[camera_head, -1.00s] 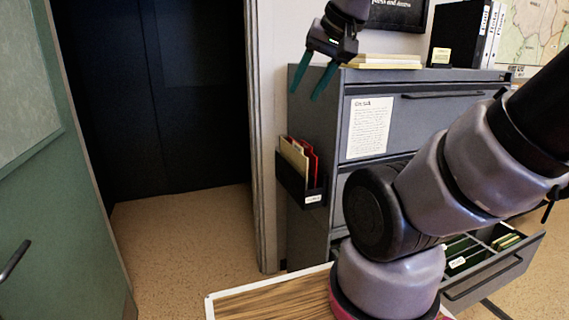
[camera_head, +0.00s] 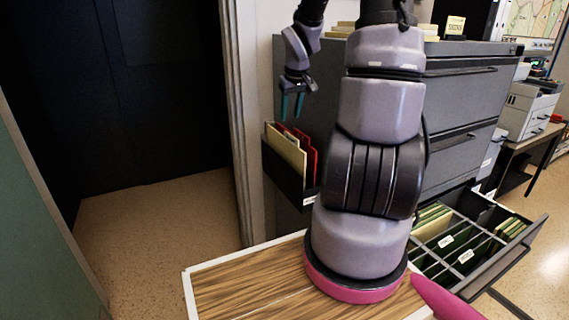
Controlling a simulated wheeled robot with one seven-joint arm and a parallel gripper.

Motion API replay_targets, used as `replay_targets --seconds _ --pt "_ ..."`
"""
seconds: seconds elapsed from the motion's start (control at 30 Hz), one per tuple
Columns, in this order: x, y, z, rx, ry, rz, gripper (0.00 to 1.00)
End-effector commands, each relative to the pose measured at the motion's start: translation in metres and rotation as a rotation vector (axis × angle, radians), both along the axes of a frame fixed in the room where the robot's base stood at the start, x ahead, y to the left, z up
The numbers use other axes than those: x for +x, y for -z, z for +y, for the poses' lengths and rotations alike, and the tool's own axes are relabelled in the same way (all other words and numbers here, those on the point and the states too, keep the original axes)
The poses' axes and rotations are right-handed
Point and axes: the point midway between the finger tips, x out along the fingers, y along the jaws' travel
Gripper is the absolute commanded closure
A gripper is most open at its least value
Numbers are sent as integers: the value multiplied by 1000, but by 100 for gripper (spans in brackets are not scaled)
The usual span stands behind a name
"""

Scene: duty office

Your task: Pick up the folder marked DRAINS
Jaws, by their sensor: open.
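My gripper (camera_head: 291,107) is open and empty, its two teal fingers pointing down. It hangs beside the grey filing cabinet (camera_head: 470,105), above the black wall pocket (camera_head: 283,172) on the cabinet's left side. The pocket holds cream folders (camera_head: 287,150) and red folders (camera_head: 310,158), upright and leaning. The open bottom drawer (camera_head: 512,252) holds several green and cream folders in compartments with white labels. I cannot read DRAINS on any folder; the labels are too small. My arm hides part of the cabinet front and the drawer's left end.
Papers and a small yellow sign (camera_head: 455,26) sit on the cabinet top. A printer (camera_head: 530,108) stands on a table at the right. A dark doorway (camera_head: 150,90) and a green door (camera_head: 35,225) are at the left. Floor is clear before the doorway.

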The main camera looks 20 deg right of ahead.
Motion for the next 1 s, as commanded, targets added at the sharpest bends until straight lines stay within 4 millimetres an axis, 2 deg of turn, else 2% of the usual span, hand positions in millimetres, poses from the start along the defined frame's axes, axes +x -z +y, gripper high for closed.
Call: replay_targets --seconds 0.03,0.1,0.37,0.6,0.87,1.0 --pt "6 14 -6 20 -11 2 56" --pt "13 26 -11 38 -31 -3 56" --pt "27 49 -15 64 -61 -18 56" --pt "39 80 -13 63 -60 -16 56" --pt "46 95 -14 61 -60 -18 56" --pt "54 112 -11 62 -63 -16 56"
